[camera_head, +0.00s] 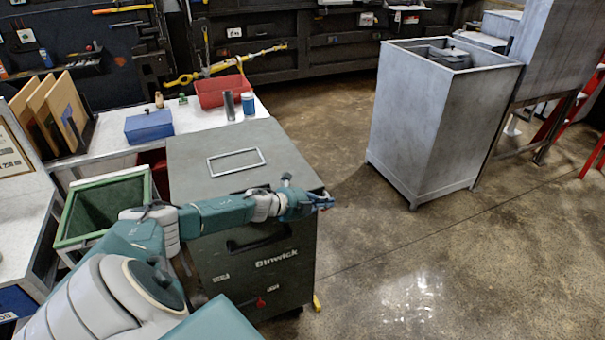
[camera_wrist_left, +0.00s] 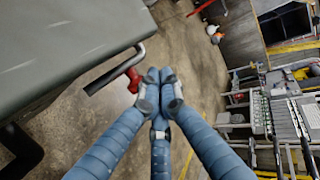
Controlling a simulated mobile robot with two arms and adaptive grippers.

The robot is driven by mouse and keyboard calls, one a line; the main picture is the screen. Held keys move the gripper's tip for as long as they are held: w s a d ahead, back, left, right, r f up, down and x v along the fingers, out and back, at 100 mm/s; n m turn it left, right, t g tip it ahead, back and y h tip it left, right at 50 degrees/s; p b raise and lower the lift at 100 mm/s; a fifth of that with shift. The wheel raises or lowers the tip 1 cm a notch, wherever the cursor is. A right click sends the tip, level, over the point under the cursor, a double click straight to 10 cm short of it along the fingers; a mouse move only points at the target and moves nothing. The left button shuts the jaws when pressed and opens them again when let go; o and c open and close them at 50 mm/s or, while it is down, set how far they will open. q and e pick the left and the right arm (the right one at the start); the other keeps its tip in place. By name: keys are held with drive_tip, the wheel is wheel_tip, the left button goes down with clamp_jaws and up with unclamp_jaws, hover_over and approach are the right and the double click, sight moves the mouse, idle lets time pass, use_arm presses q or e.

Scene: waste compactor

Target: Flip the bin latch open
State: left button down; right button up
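The dark grey bin (camera_head: 290,245), marked "Binwick", stands in front of me with its lid (camera_head: 200,150) down. Its lid also shows in the left wrist view (camera_wrist_left: 60,40). A bent metal latch bar (camera_wrist_left: 112,72) with a red piece (camera_wrist_left: 133,80) shows beside the bin's edge there. In the head view I cannot make out the latch. My left gripper (camera_head: 328,201) reaches across the bin to its right front corner. In the wrist view its blue fingertips (camera_wrist_left: 160,84) are together, just right of the red piece. I cannot tell whether they touch it. My right gripper is not in view.
A workbench (camera_head: 110,135) with a blue box (camera_head: 148,126), a red tray (camera_head: 222,92) and cans stands behind and left. A green-rimmed bin (camera_head: 105,205) is at left. A tall grey metal container (camera_head: 420,125) stands at right. The floor (camera_head: 420,260) between is clear.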

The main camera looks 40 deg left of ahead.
use_arm(q)
drive_tip(key=shift+f, duration=0.1)
idle(0.3)
idle(1.0)
wheel_tip(320, 180, up, 14)
drive_tip(key=s+d+p, duration=0.1)
drive_tip(key=s+p, duration=0.1)
drive_tip(key=p, duration=0.2)
drive_tip(key=shift+d, duration=0.4)
drive_tip(key=shift+a+f, duration=0.1)
drive_tip(key=shift+f, duration=0.05)
